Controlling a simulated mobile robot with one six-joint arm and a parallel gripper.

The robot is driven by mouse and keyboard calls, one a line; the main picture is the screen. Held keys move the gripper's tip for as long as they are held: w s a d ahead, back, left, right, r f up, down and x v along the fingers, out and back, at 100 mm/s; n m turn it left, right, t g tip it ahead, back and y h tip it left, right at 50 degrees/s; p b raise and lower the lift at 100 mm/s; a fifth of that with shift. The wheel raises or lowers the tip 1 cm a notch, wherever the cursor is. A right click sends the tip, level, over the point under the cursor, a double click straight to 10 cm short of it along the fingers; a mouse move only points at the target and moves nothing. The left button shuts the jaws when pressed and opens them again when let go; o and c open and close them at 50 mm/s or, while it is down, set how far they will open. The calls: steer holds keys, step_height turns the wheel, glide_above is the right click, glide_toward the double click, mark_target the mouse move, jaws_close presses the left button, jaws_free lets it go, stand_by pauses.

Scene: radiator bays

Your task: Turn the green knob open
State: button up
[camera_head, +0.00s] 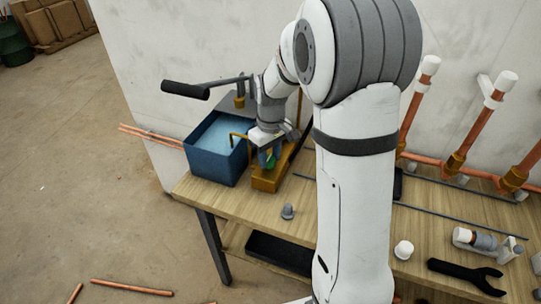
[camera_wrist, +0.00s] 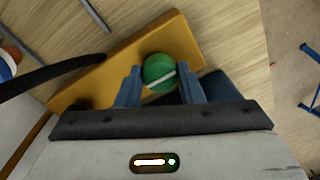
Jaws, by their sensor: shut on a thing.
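The green knob (camera_wrist: 159,72) sits on a yellow-brown block (camera_wrist: 112,72) and bears a white stripe across its top. My gripper (camera_wrist: 158,86) has a blue finger on each side of the knob and is shut on it. In the head view, my gripper (camera_head: 267,152) is at the block (camera_head: 266,180) on the workbench, beside the blue tank. Only a small bit of the green knob (camera_head: 271,154) shows there. My arm hides part of the bench behind it.
A blue tank (camera_head: 206,165) of water stands left of the block. A black-handled lever (camera_head: 186,90) reaches out above it. A grey fitting (camera_head: 287,211), a white cap (camera_head: 404,250) and a black wrench (camera_head: 466,275) lie on the wooden bench (camera_head: 250,212). Copper pipes stand at the right wall.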

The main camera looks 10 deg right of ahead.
mark_target(270, 158)
steer(key=o, duration=1)
steer(key=shift+r, duration=0.1)
step_height(270, 158, up, 8)
steer(key=shift+d+f, duration=0.1)
steer(key=shift+f, duration=0.05)
